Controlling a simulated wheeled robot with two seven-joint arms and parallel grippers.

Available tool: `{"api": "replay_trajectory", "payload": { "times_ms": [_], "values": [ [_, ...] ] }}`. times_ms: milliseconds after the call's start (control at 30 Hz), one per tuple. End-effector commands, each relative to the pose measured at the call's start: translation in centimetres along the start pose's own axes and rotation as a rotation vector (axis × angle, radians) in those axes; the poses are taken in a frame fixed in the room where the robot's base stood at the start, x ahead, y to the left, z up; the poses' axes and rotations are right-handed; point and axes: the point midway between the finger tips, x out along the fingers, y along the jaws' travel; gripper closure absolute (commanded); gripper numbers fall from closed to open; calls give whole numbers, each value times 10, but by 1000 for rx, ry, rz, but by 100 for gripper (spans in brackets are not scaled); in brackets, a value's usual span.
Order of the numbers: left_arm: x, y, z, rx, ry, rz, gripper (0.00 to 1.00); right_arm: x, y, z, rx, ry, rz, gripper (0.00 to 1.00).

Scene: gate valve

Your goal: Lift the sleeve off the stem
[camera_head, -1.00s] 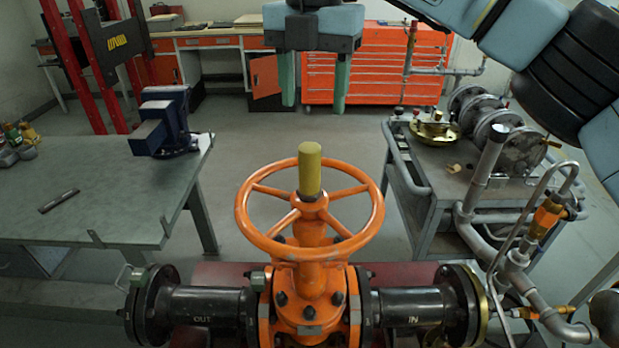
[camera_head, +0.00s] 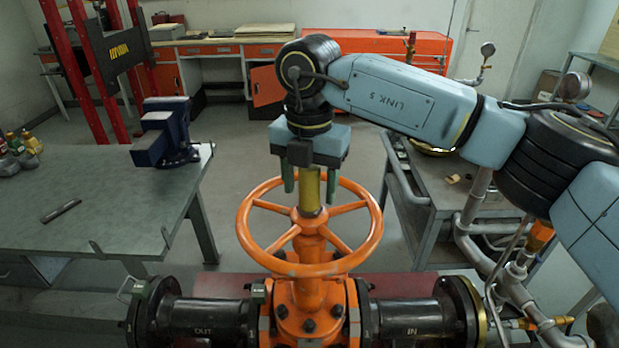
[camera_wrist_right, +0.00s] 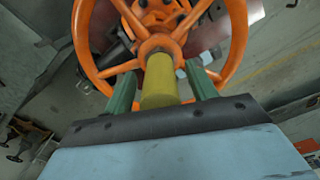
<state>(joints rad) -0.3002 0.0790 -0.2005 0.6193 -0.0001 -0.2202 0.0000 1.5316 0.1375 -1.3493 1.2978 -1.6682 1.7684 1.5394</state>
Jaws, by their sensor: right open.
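The yellow sleeve (camera_head: 309,190) stands upright at the hub of the orange handwheel (camera_head: 256,253). The stem is hidden inside it. My right gripper (camera_head: 309,192) points down from above, with its green fingers on either side of the sleeve's upper part. In the right wrist view the sleeve (camera_wrist_right: 159,80) sits between the two open fingers (camera_wrist_right: 160,90), with a gap visible on each side. The gripper's palm hides the sleeve's top in the head view. My left gripper is not in view.
The orange valve body (camera_head: 308,295) and black pipes (camera_head: 203,315) lie below the wheel. A workbench (camera_head: 110,205) with a blue vise (camera_head: 165,132) stands at left. A grey cart (camera_head: 440,190) stands at right, partly behind my arm.

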Motion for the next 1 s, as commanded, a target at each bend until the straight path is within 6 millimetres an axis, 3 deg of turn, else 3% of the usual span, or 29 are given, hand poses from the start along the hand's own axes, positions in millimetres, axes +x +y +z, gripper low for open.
{"api": "replay_trajectory", "payload": {
  "times_ms": [233,600,867,1000],
  "values": [
    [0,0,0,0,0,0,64,2,0,0,0,0,1,43],
    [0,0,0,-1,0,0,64,2,0,0,0,0,1,91],
    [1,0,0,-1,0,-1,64,-1,0,0,0,-1,2,91],
    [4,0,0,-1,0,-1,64,-19,1,0,0,-3,4,91]
  ]
}}
